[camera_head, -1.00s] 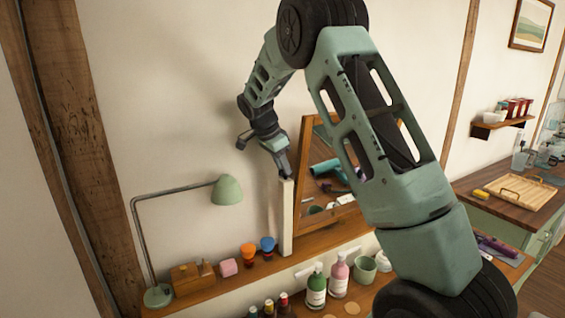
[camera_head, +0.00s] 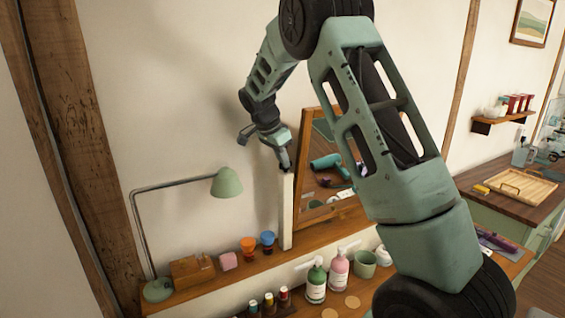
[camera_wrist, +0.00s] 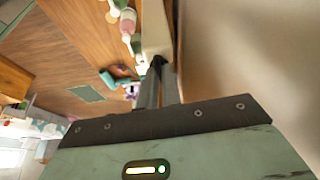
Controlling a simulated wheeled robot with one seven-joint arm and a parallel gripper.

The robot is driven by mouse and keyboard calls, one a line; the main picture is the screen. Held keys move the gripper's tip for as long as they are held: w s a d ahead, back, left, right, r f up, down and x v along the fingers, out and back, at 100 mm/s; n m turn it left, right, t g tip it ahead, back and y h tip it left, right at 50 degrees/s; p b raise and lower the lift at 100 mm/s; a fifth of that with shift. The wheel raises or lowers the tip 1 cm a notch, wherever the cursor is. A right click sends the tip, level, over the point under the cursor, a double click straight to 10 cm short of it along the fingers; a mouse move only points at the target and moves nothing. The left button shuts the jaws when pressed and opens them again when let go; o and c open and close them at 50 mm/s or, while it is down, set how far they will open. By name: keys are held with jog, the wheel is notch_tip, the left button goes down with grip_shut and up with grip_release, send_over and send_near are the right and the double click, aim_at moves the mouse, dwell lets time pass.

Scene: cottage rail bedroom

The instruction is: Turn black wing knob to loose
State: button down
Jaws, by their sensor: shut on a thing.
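The black wing knob (camera_wrist: 158,61) is a small dark shape at the top end of a pale upright post (camera_head: 287,215). In the wrist view the post (camera_wrist: 155,28) runs away beyond my fingertips. My gripper (camera_head: 285,163) points down onto the post's top from above. In the wrist view my gripper (camera_wrist: 160,72) has its two fingers close together around the knob, shut on it. The fingers hide most of the knob, so its wing angle cannot be told.
A wood-framed mirror (camera_head: 309,165) stands just right of the post. A green desk lamp (camera_head: 227,183), an orange-topped item (camera_head: 248,244) and a blue-topped item (camera_head: 267,238) stand to the left on the wooden shelf (camera_head: 225,278). Bottles (camera_head: 316,282) stand in front.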

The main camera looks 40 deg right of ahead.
jog(key=n+b, duration=0.1)
jog(key=n, duration=0.1)
jog(key=n+t+b, duration=0.1)
jog(key=n+b, duration=0.1)
jog(key=shift+s+f+t+b, duration=0.15)
jog(key=shift+s+t+b, duration=0.05)
jog(key=shift+t+b, duration=0.1)
jog(key=shift+s+r+n+t+y+b, duration=0.15)
jog(key=shift+n+t+b, duration=0.3)
jog(key=shift+n, duration=0.55)
jog(key=shift+r+n+t+y+b, duration=0.15)
jog(key=shift+n+t+b, duration=0.25)
jog(key=shift+n, duration=0.6)
jog(key=shift+f, duration=0.1)
jog(key=c, duration=1.6)
grip_release()
jog(key=b+v, duration=0.3)
jog(key=v, duration=1.4)
jog(key=shift+d+r, duration=0.15)
jog(key=shift+r, duration=0.1)
